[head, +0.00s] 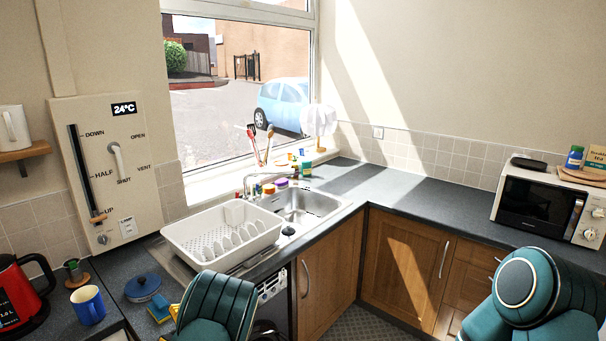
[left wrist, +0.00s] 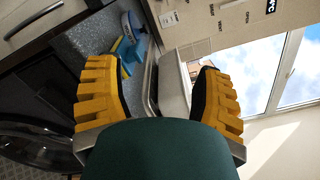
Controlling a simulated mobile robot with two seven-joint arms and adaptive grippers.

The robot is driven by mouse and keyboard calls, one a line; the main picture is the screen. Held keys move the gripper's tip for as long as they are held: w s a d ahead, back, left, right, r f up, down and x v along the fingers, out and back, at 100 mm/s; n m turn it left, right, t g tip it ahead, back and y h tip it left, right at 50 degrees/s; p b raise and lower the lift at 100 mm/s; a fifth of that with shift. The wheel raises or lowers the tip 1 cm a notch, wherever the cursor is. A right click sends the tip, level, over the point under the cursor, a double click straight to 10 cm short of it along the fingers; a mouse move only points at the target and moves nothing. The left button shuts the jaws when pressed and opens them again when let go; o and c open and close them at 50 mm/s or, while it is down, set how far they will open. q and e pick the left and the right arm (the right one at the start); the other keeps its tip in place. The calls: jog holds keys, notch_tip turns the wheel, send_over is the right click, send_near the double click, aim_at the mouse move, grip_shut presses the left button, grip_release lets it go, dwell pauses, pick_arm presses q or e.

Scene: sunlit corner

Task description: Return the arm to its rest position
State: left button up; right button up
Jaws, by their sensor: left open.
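My left gripper (left wrist: 158,85) is open in the left wrist view, with its two yellow ridged fingers wide apart and nothing between them.
A white dish rack (head: 190,246) stands beside the sink (head: 318,204). A blue mug (head: 88,306), red kettle (head: 18,300) and blue-lidded pot (head: 142,287) are at the left. A microwave (head: 535,202) is at the right. The counter (head: 420,205) between sink and microwave is clear.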

pick_arm(q)
jog(key=s+a+f+n+g+h+b, duration=0.2)
jog(key=s+f+n+g+h, duration=0.15)
jog(key=s+f+g, duration=0.9)
jog(key=s+d+f+n+g+h+b, duration=0.1)
jog(key=s+d+f+n+h, duration=0.15)
jog(key=s+d+f, duration=0.35)
jog(key=s+d+f+n+g+h+b, duration=0.1)
jog(key=s+d+f+n+h, duration=0.15)
jog(key=s+d+h, duration=0.4)
jog(key=s+d+n+t+h+b, duration=0.2)
jog(key=d+n+t+h, duration=0.3)
jog(key=d, duration=0.8)
jog(key=shift+s+d+r+n+b, duration=0.15)
jog(key=shift+d+r+n+b, duration=0.15)
jog(key=shift+n+b, duration=0.7)
